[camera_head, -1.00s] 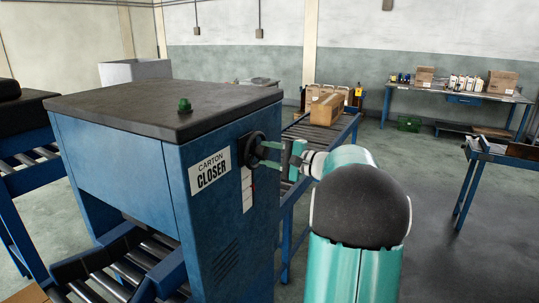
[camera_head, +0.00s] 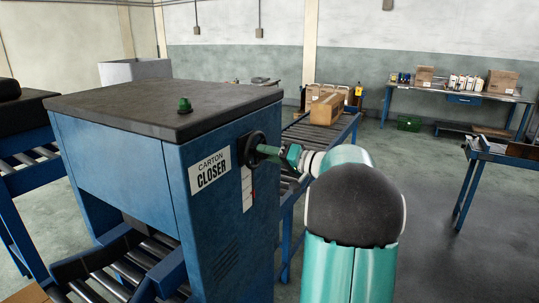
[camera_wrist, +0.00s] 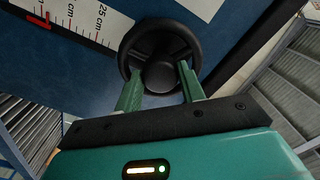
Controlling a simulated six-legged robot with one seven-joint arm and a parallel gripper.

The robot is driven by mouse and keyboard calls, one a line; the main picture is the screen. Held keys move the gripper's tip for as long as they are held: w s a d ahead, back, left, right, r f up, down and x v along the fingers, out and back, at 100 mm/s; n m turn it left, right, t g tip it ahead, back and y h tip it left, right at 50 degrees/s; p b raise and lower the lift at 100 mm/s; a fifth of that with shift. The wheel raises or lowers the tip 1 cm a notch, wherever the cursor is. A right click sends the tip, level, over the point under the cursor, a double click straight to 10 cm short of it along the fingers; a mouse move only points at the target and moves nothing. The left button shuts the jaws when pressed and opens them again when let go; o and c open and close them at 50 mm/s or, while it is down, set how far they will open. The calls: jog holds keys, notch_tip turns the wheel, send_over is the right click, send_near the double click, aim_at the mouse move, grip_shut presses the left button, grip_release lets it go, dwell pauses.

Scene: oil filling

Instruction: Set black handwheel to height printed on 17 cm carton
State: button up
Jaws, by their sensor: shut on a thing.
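The black handwheel (camera_head: 250,144) is on the side of the blue carton closer (camera_head: 225,215). In the wrist view the handwheel (camera_wrist: 163,29) is round with spokes and a central hub. My gripper (camera_head: 264,150) is shut on it; in the wrist view the green fingers of my gripper (camera_wrist: 159,80) are on either side of the hub. A white scale (camera_head: 247,188) with a red pointer is below the wheel. In the wrist view the scale (camera_wrist: 88,18) shows "25 cm" and a partly cut-off mark near the red pointer (camera_wrist: 42,20). A brown carton (camera_head: 327,109) is on the far conveyor; its print is unreadable.
A roller conveyor (camera_head: 345,129) runs behind the machine. Open floor is at the right.

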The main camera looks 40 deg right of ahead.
jog(key=n, duration=0.3)
jog(key=shift+n, duration=0.3)
jog(key=shift+f, duration=0.1)
dwell(0.4)
jog(key=o, duration=1)
jog(key=shift+s, duration=0.1)
jog(key=v, duration=1.3)
jog(key=shift+s+d, duration=0.1)
jog(key=shift+s, duration=0.2)
